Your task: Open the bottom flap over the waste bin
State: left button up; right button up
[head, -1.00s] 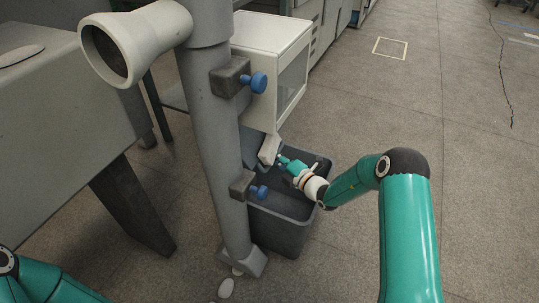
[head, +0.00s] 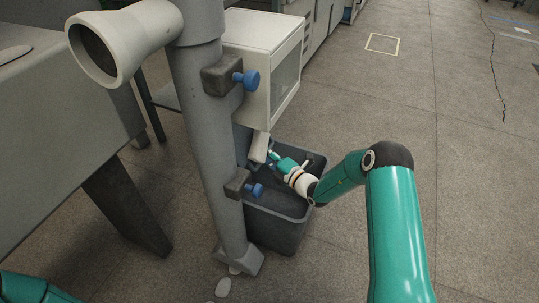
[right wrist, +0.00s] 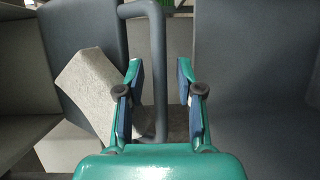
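The dark grey waste bin (head: 275,232) stands on the floor below a white cabinet (head: 262,62), behind a grey post. My right gripper (head: 273,158) is over the bin's opening, beside a pale angular piece (head: 259,148) under the cabinet. In the right wrist view my right gripper (right wrist: 157,88) is open, with a finger on each side of a grey bent bar (right wrist: 158,70). Whether the fingers touch the bar is unclear. The pale piece (right wrist: 88,95) lies left of the fingers. I cannot clearly tell the bottom flap from the dark panels. My left gripper is out of view.
The grey post (head: 208,140) carries two clamps with blue knobs (head: 245,79) close to my right gripper's left. A grey machine body (head: 50,130) fills the left. Pale oval pieces (head: 223,288) lie by the post's foot. The floor at right is clear.

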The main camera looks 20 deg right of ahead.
jog(key=shift+a, duration=0.1)
jog(key=shift+s, duration=0.15)
jog(key=v, duration=0.7)
jog(key=shift+s+d, duration=0.2)
jog(key=shift+s, duration=0.15)
jog(key=shift+f, duration=0.1)
dwell(1.0)
